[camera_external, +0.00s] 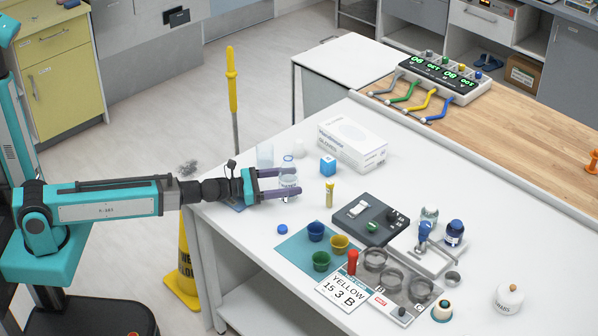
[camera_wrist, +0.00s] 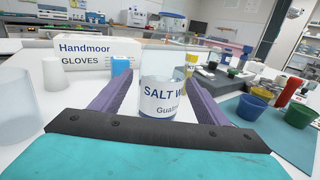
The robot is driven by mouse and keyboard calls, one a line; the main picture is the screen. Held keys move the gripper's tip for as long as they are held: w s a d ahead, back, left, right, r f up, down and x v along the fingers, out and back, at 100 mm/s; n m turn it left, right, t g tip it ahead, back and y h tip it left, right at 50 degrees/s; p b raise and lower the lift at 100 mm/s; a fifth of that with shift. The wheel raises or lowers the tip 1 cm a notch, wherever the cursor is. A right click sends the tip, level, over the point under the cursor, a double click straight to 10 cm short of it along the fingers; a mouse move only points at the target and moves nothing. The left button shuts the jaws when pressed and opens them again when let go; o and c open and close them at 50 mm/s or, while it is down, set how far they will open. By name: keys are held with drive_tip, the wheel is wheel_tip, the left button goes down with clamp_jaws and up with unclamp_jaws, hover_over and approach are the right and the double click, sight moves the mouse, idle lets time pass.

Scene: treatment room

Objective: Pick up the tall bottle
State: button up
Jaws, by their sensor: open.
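My gripper (camera_external: 298,182) reaches in from the left, low over the table. Its two purple fingers are open, one on each side of the bottle. A gap shows between the bottle and the left finger in the wrist view; whether the right finger touches is unclear. The bottle's base is partly hidden by the near finger.
A clear beaker (camera_external: 264,156) stands just behind my gripper.

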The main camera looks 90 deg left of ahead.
sight(288, 156)
idle(0.5)
drive_tip(key=c, duration=1.3)
drive_tip(key=shift+r, duration=0.25)
drive_tip(key=shift+r+p, duration=2.2)
drive_tip(key=shift+r, duration=2.5)
